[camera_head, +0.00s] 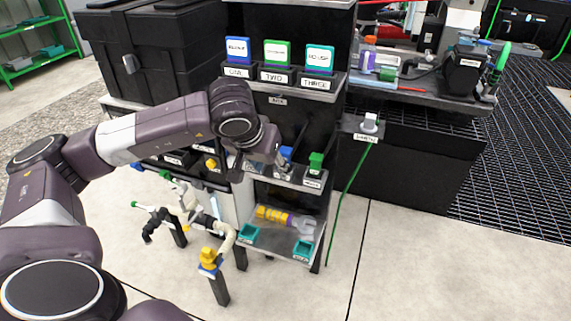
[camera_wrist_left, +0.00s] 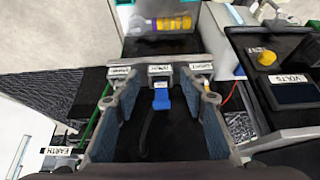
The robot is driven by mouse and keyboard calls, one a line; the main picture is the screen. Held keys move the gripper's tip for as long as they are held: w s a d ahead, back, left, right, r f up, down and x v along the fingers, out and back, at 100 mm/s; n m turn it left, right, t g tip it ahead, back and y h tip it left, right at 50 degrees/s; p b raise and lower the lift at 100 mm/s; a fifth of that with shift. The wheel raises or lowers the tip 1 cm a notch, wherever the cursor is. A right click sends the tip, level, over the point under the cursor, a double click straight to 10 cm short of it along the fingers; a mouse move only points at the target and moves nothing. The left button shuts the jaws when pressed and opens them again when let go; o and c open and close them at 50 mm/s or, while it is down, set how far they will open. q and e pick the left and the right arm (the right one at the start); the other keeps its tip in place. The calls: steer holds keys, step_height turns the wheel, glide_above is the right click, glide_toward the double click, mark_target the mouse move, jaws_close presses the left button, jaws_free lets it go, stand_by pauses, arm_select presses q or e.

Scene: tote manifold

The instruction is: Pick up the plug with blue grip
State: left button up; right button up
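The plug with the blue grip (camera_head: 286,153) stands in the labelled shelf row, just beyond my left gripper (camera_head: 270,153). In the left wrist view the blue plug (camera_wrist_left: 161,96) lies near the middle, between the two spread fingers of my left gripper (camera_wrist_left: 160,92). The fingers are open, with a gap visible on both sides of the plug. A dark cable runs from it toward the camera. In the head view the gripper partly hides the plug's surroundings. My right gripper is not in view.
A green plug (camera_head: 316,160) stands just right of the blue one. A yellow knob (camera_wrist_left: 266,57) and a meter marked VOLTS (camera_wrist_left: 294,92) are at the right in the wrist view. Below is a shelf with a yellow-and-purple tool (camera_head: 275,215) and teal trays (camera_head: 303,249).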

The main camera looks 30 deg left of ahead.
mark_target(284, 156)
arm_select(q)
steer(key=w, duration=0.2)
steer(key=w+a, duration=0.1)
steer(key=w, duration=0.4)
steer(key=shift+w+a+f, duration=0.1)
steer(key=shift+w+a, duration=0.15)
steer(key=shift+a, duration=0.1)
steer(key=b+x, duration=0.1)
steer(key=x, duration=0.2)
steer(key=shift+s+f, duration=0.1)
steer(key=shift+f, duration=0.05)
steer(key=shift+x, duration=0.85)
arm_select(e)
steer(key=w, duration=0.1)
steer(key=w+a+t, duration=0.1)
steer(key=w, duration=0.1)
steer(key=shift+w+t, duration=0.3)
arm_select(q)
steer(key=shift+c, duration=0.6)
jaws_close()
